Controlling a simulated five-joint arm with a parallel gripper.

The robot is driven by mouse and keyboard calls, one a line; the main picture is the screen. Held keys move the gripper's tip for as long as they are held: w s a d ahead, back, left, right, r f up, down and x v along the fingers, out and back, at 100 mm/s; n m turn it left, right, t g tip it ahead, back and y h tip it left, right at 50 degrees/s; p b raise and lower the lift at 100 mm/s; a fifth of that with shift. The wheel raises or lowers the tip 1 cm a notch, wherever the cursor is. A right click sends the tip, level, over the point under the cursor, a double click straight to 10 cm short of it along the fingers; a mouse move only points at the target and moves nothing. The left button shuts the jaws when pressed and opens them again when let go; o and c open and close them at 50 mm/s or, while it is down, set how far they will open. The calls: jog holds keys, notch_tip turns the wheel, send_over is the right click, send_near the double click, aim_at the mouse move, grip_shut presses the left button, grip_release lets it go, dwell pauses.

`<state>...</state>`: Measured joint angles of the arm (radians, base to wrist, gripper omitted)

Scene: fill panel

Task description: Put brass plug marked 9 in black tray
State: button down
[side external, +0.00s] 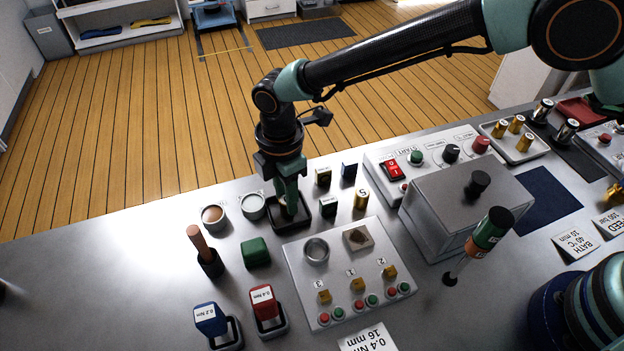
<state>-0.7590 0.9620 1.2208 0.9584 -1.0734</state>
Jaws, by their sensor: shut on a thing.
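Another brass plug (361,198) with a dark mark on a pale face stands on the metal table to the right of the tray. Several more brass plugs (516,124) stand in a white tray (538,150) at the far right.
Small dark blocks (328,207) stand close to the right of the black tray. Two round cups (253,206) stand to its left. A green block (256,252) and a button panel (345,272) lie nearer the camera. A grey box (465,205) with a black knob is farther right.

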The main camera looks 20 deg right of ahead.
jog(key=shift+f, duration=0.1)
jog(key=c, duration=0.6)
grip_release()
